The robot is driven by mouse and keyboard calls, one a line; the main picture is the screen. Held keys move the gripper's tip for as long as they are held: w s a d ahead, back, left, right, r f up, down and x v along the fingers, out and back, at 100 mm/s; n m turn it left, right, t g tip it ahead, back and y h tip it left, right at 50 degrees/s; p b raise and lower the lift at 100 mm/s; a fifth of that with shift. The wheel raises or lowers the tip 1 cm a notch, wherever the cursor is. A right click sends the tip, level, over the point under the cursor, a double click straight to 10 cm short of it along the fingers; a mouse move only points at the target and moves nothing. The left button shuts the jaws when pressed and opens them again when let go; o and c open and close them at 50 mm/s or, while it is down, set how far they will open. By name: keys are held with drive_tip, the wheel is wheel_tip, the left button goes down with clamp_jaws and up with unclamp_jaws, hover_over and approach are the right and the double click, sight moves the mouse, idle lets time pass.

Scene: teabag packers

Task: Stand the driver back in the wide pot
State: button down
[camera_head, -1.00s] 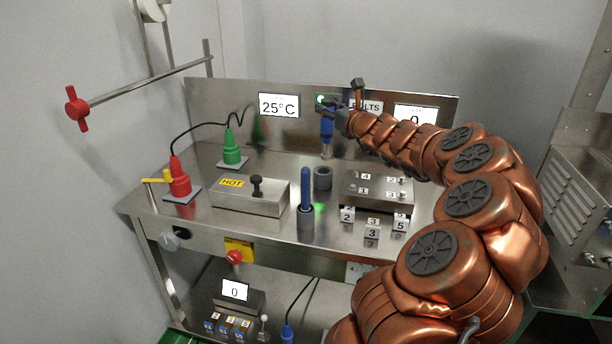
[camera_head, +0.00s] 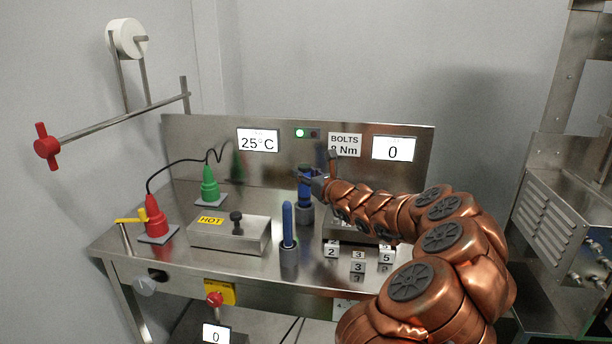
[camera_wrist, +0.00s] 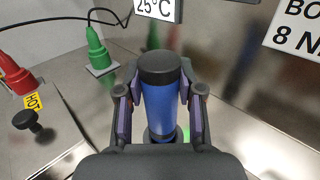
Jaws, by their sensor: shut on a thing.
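The driver (camera_head: 305,187) has a blue body and a black cap. My gripper (camera_head: 309,173) is shut on its upper part and holds it upright. In the wrist view the driver (camera_wrist: 163,95) stands between the two fingers of my gripper (camera_wrist: 161,100). The wide pot (camera_head: 304,217), a short grey cylinder, is directly below the driver. The driver's lower end meets the pot's mouth and seems to be inside it. How deep it sits is hidden.
A narrower pot (camera_head: 289,260) with a blue stick (camera_head: 288,224) stands in front. A steel box marked HOT (camera_head: 228,237) is to the left. A bolt block and numbered cubes (camera_head: 358,267) are to the right. The back panel (camera_head: 215,140) rises close behind.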

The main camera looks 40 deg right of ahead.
drive_tip(key=shift+f, duration=0.1)
drive_tip(key=c, duration=0.7)
unclamp_jaws()
drive_tip(key=shift+r, duration=0.2)
drive_tip(key=shift+s+a, duration=0.35)
drive_tip(key=shift+s, duration=1.6)
drive_tip(key=shift+s+a, duration=0.3)
drive_tip(key=shift+s, duration=1.7)
drive_tip(key=shift+s+a, duration=0.35)
drive_tip(key=shift+s, duration=1.6)
drive_tip(key=shift+s+f, duration=0.1)
